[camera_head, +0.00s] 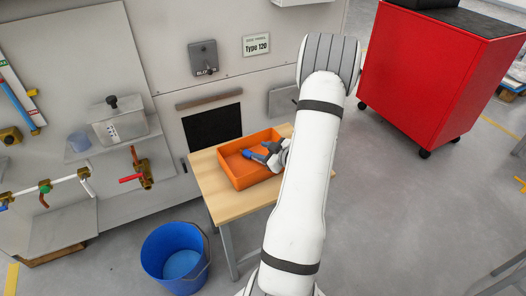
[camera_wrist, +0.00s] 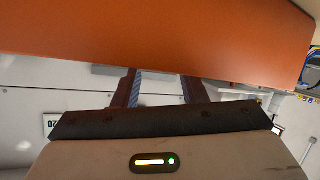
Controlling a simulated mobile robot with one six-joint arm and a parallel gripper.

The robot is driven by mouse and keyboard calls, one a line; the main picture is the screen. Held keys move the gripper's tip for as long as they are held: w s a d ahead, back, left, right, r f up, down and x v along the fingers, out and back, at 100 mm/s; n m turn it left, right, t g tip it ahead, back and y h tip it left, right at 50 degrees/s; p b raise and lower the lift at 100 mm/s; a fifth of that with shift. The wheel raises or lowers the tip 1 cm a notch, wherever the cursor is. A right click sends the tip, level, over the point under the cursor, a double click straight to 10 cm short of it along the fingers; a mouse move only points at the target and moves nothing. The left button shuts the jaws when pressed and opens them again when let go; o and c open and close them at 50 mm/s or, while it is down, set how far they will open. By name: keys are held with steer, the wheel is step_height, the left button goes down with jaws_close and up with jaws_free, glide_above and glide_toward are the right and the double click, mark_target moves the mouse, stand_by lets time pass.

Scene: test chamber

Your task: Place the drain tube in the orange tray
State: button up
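The orange tray (camera_head: 232,180) sits on a small wooden table, and its inside looks mostly bare. My gripper (camera_head: 258,151) reaches over the tray from the right, with its fingers at or inside the rim. In the wrist view its two dark fingers (camera_wrist: 163,88) stand apart, with blue ribbed faces and a visible gap. Their tips are hidden behind a broad orange surface (camera_wrist: 160,35), which looks like the tray. A small blue patch shows at the fingers in the head view; it looks like a finger pad. I cannot make out the drain tube in either view.
The wooden table (camera_head: 230,207) stands against a grey wall panel. A blue bucket (camera_head: 175,258) is on the floor at its left front. A red wheeled cabinet (camera_head: 430,80) stands at the right. Pipes and valves (camera_head: 140,170) are on the left wall.

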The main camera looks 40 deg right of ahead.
steer(key=r+p+v, duration=0.1)
steer(key=p+v, duration=0.1)
steer(key=v, duration=1)
steer(key=w+a+r+g+h, duration=0.2)
steer(key=w+r+g+h, duration=0.15)
steer(key=w, duration=0.35)
steer(key=a+r+m+g+h, duration=0.2)
steer(key=a+r+m+g, duration=0.1)
steer(key=a+r, duration=0.4)
steer(key=s+a+r+g+y, duration=0.1)
steer(key=s+a, duration=0.3)
steer(key=a, duration=0.4)
steer(key=s+a+r+m+g+y, duration=0.1)
steer(key=s+a, duration=0.3)
steer(key=a, duration=0.4)
steer(key=s+a+r+g+y, duration=0.2)
steer(key=s+a+g, duration=0.1)
steer(key=s+a, duration=0.2)
steer(key=a, duration=0.2)
steer(key=shift+a+r+m, duration=0.15)
steer(key=shift+a+m, duration=0.15)
steer(key=shift+a, duration=0.1)
steer(key=shift+s, duration=0.1)
